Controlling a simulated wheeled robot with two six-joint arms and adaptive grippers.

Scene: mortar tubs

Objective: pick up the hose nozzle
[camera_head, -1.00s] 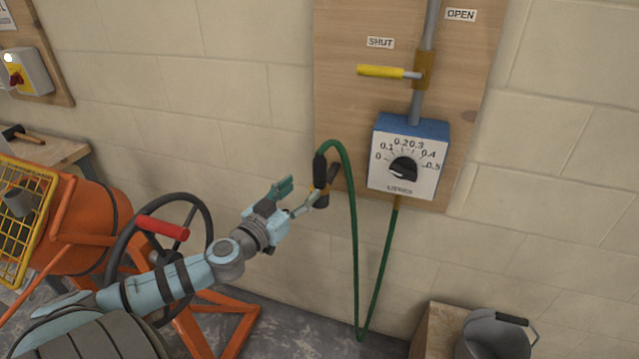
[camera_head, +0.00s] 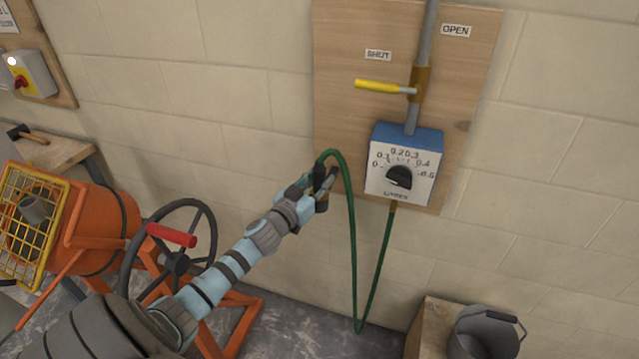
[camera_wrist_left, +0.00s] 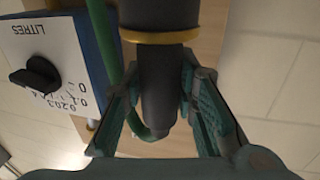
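The hose nozzle (camera_head: 320,177) is dark, with a brass-coloured ring, and hangs at the left edge of the wooden board at the end of a green hose (camera_head: 351,225). My left gripper (camera_head: 311,185) is at the nozzle and partly covers it. In the left wrist view the nozzle (camera_wrist_left: 160,85) lies between the two fingers of my left gripper (camera_wrist_left: 160,90). The fingers stand apart on either side of it, and a narrow gap shows on the left side. Firm contact on the right side cannot be told. My right gripper is not in view.
A blue and white litre dial box (camera_head: 404,165) is on the board (camera_head: 350,30), below a yellow lever (camera_head: 380,86). An orange mixer (camera_head: 105,225) with a handwheel (camera_head: 210,235) stands left of my arm. A grey bucket (camera_head: 480,335) is at lower right.

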